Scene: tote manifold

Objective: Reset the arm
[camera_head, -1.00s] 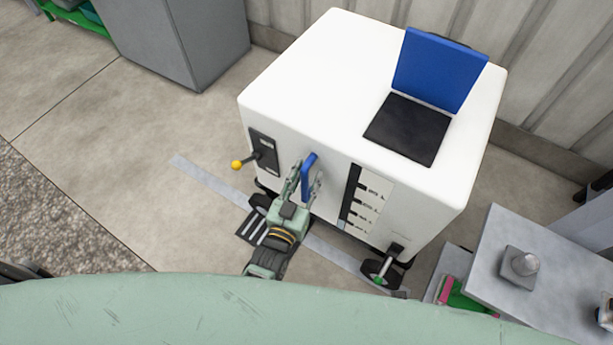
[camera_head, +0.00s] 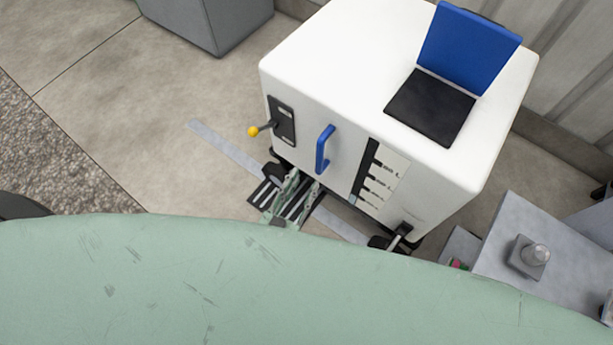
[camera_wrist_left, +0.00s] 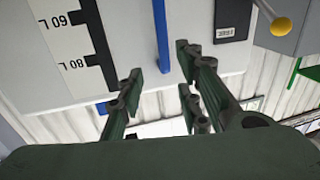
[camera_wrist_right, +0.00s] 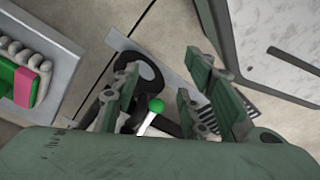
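My left gripper (camera_head: 299,184) is open and empty, low in front of the white cabinet (camera_head: 335,60). It is below and apart from the blue handle (camera_head: 323,150) on the cabinet's front. In the left wrist view the spread fingers (camera_wrist_left: 160,72) have nothing between them, and the handle (camera_wrist_left: 162,35) stands beyond the tips. My right gripper shows only in the right wrist view (camera_wrist_right: 160,72), with its fingers spread and empty. A lever with a green knob (camera_wrist_right: 156,105) shows between them; I cannot tell how near it is. My green body hides most of both arms in the head view.
A yellow-knobbed lever (camera_head: 253,131) sticks out of the cabinet's front left. A blue-and-black seat-like piece (camera_head: 432,105) is on its top. A grey table (camera_head: 505,235) stands at the right, a grey box (camera_head: 205,25) behind left. The floor at left is clear.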

